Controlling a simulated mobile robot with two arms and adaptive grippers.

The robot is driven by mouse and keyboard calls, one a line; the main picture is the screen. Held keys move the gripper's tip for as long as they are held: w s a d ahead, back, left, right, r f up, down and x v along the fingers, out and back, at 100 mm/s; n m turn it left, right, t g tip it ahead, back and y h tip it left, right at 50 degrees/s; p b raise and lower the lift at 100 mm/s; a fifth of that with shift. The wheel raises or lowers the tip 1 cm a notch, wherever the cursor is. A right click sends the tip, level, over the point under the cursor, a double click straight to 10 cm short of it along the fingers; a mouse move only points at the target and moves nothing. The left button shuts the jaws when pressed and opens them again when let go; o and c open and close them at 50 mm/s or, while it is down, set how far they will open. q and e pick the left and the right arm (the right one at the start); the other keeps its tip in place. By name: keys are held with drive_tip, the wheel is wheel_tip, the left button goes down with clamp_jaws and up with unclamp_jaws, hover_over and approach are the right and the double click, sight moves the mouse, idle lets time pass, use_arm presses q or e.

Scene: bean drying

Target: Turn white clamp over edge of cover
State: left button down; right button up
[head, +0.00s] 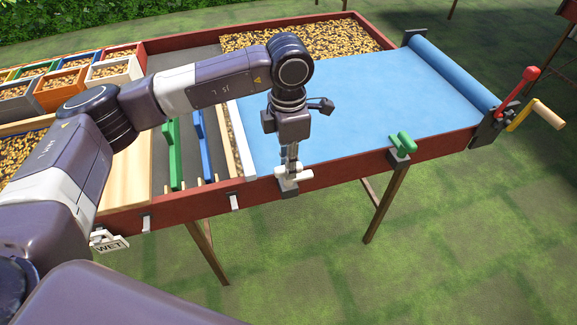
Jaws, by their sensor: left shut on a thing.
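The white clamp (287,183) sits at the front edge of the red-framed drying table, by the near left corner of the blue cover (365,100). My left gripper (291,168) reaches down from above and is shut on the white clamp. The fingers hide part of the clamp, so I cannot tell how far it is turned over the cover's edge. The cover lies flat over the right part of the table, with a white strip (240,140) along its left edge. My right gripper is not in view.
A green clamp (402,145) sits on the front edge further right. The cover's roll (450,72) lies at the right end, with a red lever (515,92) and a yellow crank (522,115). Coloured bean boxes (60,92) stand at the left.

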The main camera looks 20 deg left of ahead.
use_arm(q)
drive_tip(key=shift+r, duration=0.1)
idle(0.3)
drive_tip(key=c, duration=1.8)
unclamp_jaws()
wheel_tip(320, 180, up, 12)
